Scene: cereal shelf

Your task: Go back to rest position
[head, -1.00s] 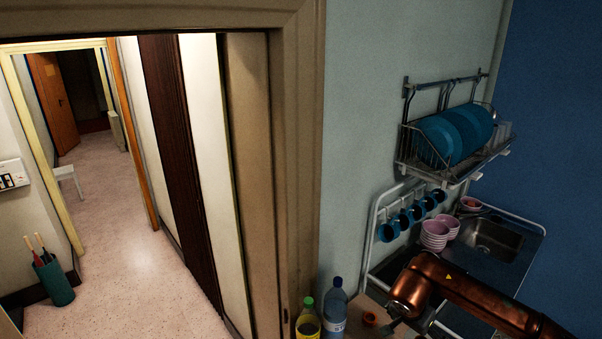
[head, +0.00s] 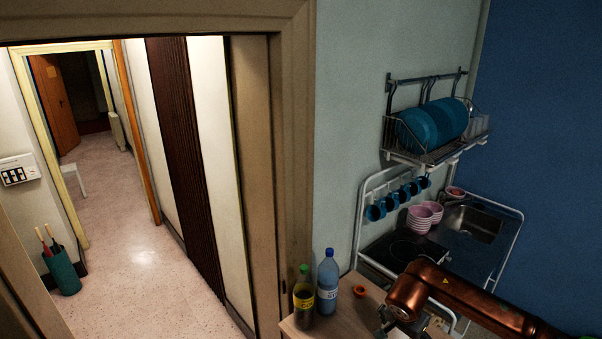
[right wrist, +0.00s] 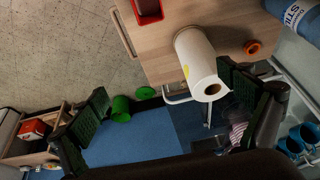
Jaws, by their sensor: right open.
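My right arm, copper coloured, comes in from the lower right in the head view, over the edge of a wooden table (head: 345,318). My right gripper (head: 395,325) is at its end, partly cut off by the frame's bottom. In the right wrist view my right gripper (right wrist: 163,85) has its two dark green fingers wide apart, with nothing held between them. A white paper roll (right wrist: 198,62) on the tabletop (right wrist: 165,60) appears beyond the fingers. My left gripper is not in view.
A dark bottle (head: 303,300) and a blue bottle (head: 328,275) stand on the table by an orange ring (head: 360,291). A sink (head: 472,224), pink bowls (head: 423,218) and a plate rack (head: 432,155) lie beyond.

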